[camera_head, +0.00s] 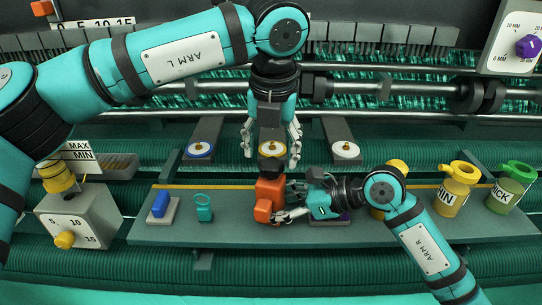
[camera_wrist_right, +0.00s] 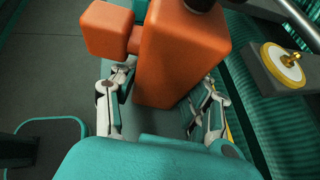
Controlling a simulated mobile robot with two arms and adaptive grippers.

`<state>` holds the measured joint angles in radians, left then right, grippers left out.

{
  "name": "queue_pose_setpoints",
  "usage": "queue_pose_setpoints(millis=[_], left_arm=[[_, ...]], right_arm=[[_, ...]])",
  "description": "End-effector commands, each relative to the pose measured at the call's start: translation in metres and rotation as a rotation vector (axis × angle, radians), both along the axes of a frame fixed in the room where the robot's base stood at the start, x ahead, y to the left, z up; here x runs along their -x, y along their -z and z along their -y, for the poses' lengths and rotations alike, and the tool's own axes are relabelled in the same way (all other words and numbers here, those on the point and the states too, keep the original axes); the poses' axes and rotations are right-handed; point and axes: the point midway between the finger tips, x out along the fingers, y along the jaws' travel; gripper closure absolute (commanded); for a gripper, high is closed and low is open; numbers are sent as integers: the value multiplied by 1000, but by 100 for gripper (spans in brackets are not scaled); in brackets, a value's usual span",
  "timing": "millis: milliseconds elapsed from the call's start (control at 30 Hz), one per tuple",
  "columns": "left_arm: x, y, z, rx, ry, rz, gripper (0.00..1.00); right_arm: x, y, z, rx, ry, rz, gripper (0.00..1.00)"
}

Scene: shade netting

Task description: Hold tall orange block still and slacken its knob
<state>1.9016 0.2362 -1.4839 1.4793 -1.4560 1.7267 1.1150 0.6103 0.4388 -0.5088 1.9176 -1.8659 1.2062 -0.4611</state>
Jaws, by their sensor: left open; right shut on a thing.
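The tall orange block (camera_head: 269,190) stands upright near the middle of the grey-green board in the head view. It fills the upper middle of the right wrist view (camera_wrist_right: 185,55). A smaller orange knob (camera_wrist_right: 106,30) sticks out from its side, and a dark cap (camera_head: 271,165) sits on its top. My right gripper (camera_head: 283,204) comes in from the right, shut on the block, with a finger along each side in the right wrist view (camera_wrist_right: 163,105).
On the board (camera_head: 225,231), a blue block (camera_head: 160,204) and a teal ring-topped piece (camera_head: 204,207) stand to the left. Yellow (camera_head: 455,190) and green (camera_head: 511,188) containers stand to the right. A dial box (camera_head: 78,215) is at the left. Rails and rollers run behind.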

Motion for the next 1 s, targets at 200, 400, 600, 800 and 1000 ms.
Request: queue_pose_setpoints(millis=[200, 400, 600, 800, 1000], left_arm=[[0, -15, 0, -1, 0, 1, 39], [0, -15, 0, -1, 1, 0, 39], [0, -15, 0, 0, 1, 0, 15], [0, -15, 0, 0, 1, 0, 12], [1, -21, 0, 0, 0, 1, 12]], right_arm=[[0, 1, 0, 1, 0, -2, 100], [0, 1, 0, 1, 0, -2, 100], [0, 1, 0, 0, -1, -2, 100], [0, 1, 0, 0, -1, -2, 100], [0, 1, 0, 0, -1, -2, 100]])
